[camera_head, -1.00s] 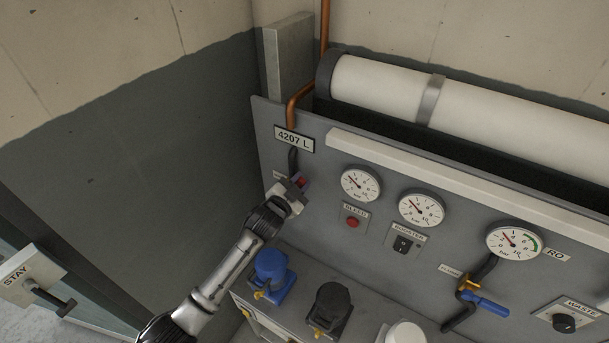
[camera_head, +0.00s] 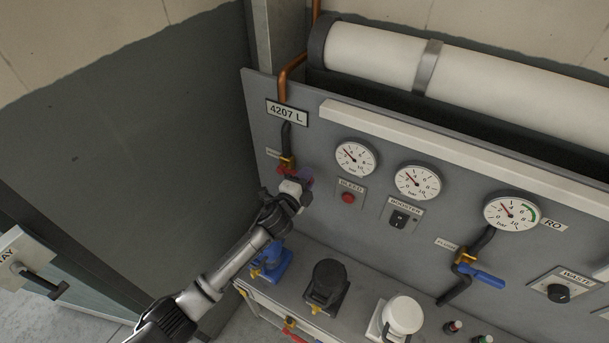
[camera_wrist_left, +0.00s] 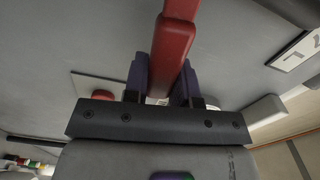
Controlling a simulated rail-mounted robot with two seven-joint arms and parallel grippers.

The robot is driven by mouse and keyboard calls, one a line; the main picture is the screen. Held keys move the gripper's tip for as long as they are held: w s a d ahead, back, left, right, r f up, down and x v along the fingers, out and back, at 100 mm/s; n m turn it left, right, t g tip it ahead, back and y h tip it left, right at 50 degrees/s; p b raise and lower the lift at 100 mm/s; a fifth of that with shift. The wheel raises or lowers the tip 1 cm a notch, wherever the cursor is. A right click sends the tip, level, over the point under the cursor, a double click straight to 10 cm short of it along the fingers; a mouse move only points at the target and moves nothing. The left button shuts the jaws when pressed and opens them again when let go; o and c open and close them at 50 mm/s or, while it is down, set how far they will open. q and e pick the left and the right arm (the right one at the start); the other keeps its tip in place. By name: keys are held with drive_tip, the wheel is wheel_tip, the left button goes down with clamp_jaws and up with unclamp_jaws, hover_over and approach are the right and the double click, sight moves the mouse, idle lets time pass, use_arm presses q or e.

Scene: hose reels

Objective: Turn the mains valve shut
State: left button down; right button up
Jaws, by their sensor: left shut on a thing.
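The mains valve has a brass body (camera_head: 287,161) on the dark pipe below the 4207 L plate, at the panel's left side. Its red lever (camera_head: 282,170) lies across the pipe and runs right to my left gripper (camera_head: 306,178). In the left wrist view the red lever (camera_wrist_left: 173,45) passes between the two purple fingers. My left gripper (camera_wrist_left: 163,85) is shut on it. The fingers and wrist hide the lever's far end in the head view. My right gripper is in neither view.
Gauges, a red bleed button (camera_head: 348,198) and a booster switch (camera_head: 399,219) lie right of the valve. A blue-handled flush valve (camera_head: 482,276) is farther right. Blue, black and white housings stand on the ledge below. A STAY-signed door (camera_head: 25,262) is at left.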

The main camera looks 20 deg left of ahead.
use_arm(q)
drive_tip(key=shift+f+m, duration=0.6)
drive_tip(key=shift+m, duration=0.2)
drive_tip(key=shift+f, duration=0.15)
drive_tip(key=c, duration=0.9)
unclamp_jaws()
drive_tip(key=s, duration=0.4)
drive_tip(key=s+b, duration=0.1)
drive_tip(key=s, duration=0.4)
drive_tip(key=s+a, duration=0.1)
drive_tip(key=s, duration=0.3)
drive_tip(key=shift+s+b, duration=0.35)
drive_tip(key=shift+s, duration=0.05)
